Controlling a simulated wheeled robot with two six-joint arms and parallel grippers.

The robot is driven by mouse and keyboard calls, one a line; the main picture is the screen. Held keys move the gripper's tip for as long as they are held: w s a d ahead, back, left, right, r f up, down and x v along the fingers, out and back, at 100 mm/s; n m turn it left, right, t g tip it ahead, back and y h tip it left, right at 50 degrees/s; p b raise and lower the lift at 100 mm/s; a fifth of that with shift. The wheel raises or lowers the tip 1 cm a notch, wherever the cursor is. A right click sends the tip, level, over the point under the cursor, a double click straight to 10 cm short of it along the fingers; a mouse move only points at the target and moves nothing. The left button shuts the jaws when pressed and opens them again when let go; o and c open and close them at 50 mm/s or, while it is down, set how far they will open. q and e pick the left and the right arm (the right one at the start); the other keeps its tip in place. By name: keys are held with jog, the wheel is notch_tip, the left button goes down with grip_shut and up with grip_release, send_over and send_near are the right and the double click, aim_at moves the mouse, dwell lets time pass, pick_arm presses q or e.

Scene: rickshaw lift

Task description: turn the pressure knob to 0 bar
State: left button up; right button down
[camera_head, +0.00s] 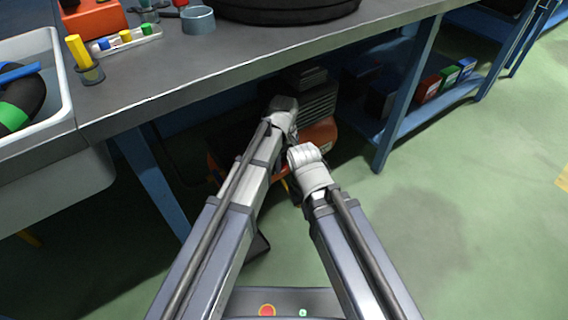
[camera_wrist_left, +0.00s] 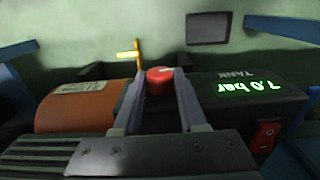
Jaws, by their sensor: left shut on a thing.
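The red pressure knob (camera_wrist_left: 160,80) shows in the left wrist view, between the two fingers of my left gripper (camera_wrist_left: 159,88). The gripper is shut on the knob. A green display (camera_wrist_left: 248,87) to the right of the knob reads 7.0 bar, with the word TANK beside it; the lettering is upside down in this view. The compressor's orange tank (camera_head: 318,137) shows under the workbench in the head view, partly hidden by my arms. My right arm ends beside the left one in the head view; its fingers cannot be made out.
A red rocker switch (camera_wrist_left: 265,134) sits on the compressor's right side, and a yellow handle (camera_wrist_left: 130,54) stands behind the knob. The workbench top (camera_head: 250,52) overhangs the compressor. A blue bench leg (camera_head: 405,100) stands to the right. Green floor (camera_head: 470,190) is clear at right.

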pick_arm(q)
grip_shut()
jog(key=shift+s+a, duration=0.1)
jog(key=shift+s+a+f+t+h+b, duration=0.1)
jog(key=shift+t+h+b, duration=0.1)
jog(key=shift+t+h, duration=0.15)
jog(key=shift+s+a+f+t+h+b, duration=0.15)
jog(key=shift+t+h, duration=0.1)
jog(key=shift+h, duration=0.2)
jog(key=shift+t+h+b, duration=0.5)
jog(key=shift+h, duration=0.2)
jog(key=shift+a+f+t+h+b, duration=0.15)
jog(key=shift+t+h+b, duration=0.55)
jog(key=shift+h+b, duration=0.4)
jog(key=shift+t+h+b, duration=0.4)
jog(key=shift+h+b, duration=0.1)
jog(key=shift+b, duration=0.15)
jog(key=shift+r, duration=0.2)
